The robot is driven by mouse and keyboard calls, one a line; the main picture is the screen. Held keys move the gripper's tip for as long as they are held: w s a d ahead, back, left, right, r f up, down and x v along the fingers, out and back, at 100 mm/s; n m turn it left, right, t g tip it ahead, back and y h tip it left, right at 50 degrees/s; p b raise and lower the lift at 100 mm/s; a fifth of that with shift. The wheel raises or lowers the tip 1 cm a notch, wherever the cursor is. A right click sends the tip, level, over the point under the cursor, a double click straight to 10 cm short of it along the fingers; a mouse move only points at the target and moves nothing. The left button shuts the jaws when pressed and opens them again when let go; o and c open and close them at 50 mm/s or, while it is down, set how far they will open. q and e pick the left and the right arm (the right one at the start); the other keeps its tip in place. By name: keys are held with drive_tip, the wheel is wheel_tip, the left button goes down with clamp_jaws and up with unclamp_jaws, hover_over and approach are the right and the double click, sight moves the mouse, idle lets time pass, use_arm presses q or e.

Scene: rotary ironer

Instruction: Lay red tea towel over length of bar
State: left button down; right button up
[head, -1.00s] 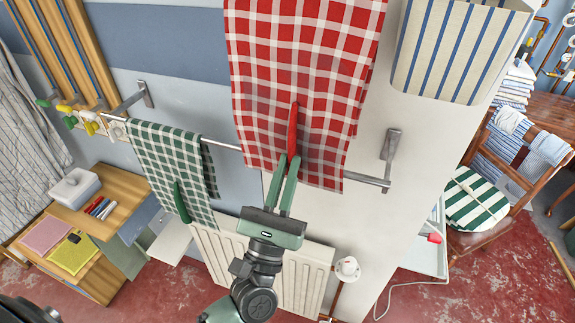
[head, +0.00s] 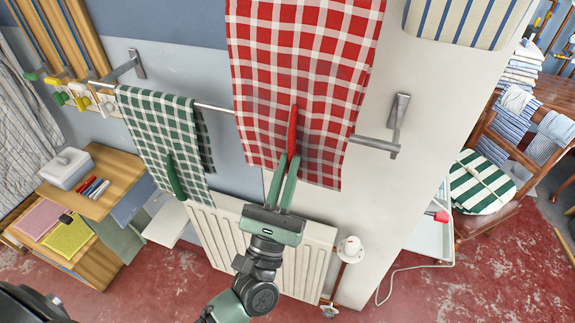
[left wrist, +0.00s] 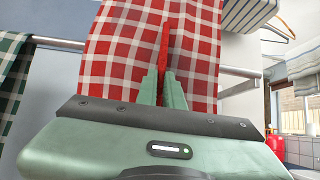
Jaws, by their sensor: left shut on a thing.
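The red and white checked tea towel (head: 300,70) hangs in front of the wall bar (head: 376,143), hiding its middle. It runs from the top edge of the head view to below the bar's line. Whether it touches the bar or passes behind it, I cannot tell. My left gripper (head: 288,165) is shut on a narrow red tab (head: 293,130) on the towel's near face. The left wrist view shows the gripper (left wrist: 164,85) at the same tab, with the towel (left wrist: 120,50) rising out of frame. My right gripper is not in view.
A green checked towel (head: 165,135) hangs over the bar's left part. A white radiator (head: 220,232) is below. A striped item (head: 470,18) projects at upper right, near the bar's right bracket (head: 398,120). A wooden desk (head: 115,185) stands left.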

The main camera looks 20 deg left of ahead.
use_arm(q)
wheel_tip(320, 180, down, 21)
drive_tip(key=b, duration=1.9)
drive_tip(key=shift+b, duration=0.3)
drive_tip(key=shift+f+b, duration=0.15)
drive_tip(key=shift+b, duration=0.15)
drive_tip(key=shift+a+f+b, duration=0.2)
drive_tip(key=shift+f+b, duration=0.15)
drive_tip(key=shift+b, duration=0.05)
drive_tip(key=c, duration=1.5)
unclamp_jaws()
